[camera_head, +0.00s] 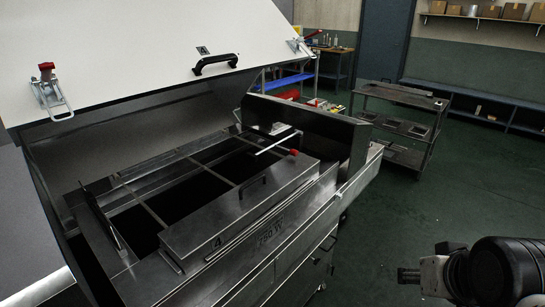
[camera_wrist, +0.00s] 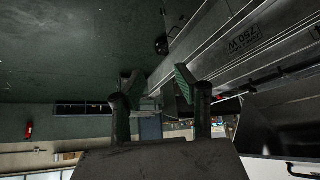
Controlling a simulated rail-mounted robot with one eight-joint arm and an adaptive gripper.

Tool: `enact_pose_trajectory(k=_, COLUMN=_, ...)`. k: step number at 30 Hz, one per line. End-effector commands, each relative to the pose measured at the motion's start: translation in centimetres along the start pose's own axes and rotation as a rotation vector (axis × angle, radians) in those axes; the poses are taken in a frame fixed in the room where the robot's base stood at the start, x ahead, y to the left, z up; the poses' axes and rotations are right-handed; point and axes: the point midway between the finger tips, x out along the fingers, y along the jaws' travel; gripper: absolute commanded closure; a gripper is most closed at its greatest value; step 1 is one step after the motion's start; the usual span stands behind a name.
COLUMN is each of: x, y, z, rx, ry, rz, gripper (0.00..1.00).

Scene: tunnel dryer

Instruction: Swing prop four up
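The dryer (camera_head: 240,205) is at the left of the head view, with its large white lid (camera_head: 140,50) raised. A "4" mark (camera_head: 218,242) shows on the flat metal top near the front left of the opening. A short thin bar (camera_head: 171,261) lies near that mark; I cannot tell if it is prop four. A thin rod (camera_head: 275,143) and a red knob (camera_head: 293,152) show near the right end. My gripper (camera_head: 408,276) is at the lower right, well apart from the dryer. In the wrist view my gripper (camera_wrist: 157,90) is open, with nothing between its fingers.
A dark upright panel (camera_head: 305,130) stands across the dryer's right end. A grey wheeled cart (camera_head: 400,120) stands behind it to the right. A long low bench (camera_head: 485,108) runs along the wall.

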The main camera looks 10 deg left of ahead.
Motion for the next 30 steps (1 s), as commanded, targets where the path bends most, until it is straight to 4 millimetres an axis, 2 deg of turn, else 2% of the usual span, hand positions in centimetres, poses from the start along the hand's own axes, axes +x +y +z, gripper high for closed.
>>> enact_pose_trajectory(k=2, x=0.0, y=0.0, z=0.0, rx=0.000, ry=0.000, rz=0.000, gripper=0.69)
enact_pose_trajectory(k=4, x=0.0, y=0.0, z=-0.1, rx=0.000, ry=0.000, rz=-0.001, gripper=0.61)
enact_pose_trajectory(k=6, x=0.1, y=-0.2, z=-0.4, rx=-0.003, ry=-0.001, rz=-0.009, gripper=0.61)
enact_pose_trajectory(k=11, x=0.8, y=-1.4, z=-2.7, rx=-0.021, ry=-0.007, rz=-0.065, gripper=0.61)
enact_pose_trajectory(k=20, x=3.7, y=-5.3, z=-9.8, rx=-0.088, ry=0.000, rz=-0.247, gripper=0.61)
enact_pose_trajectory(k=30, x=8.6, y=-9.3, z=-18.0, rx=-0.162, ry=0.058, rz=-0.454, gripper=0.61)
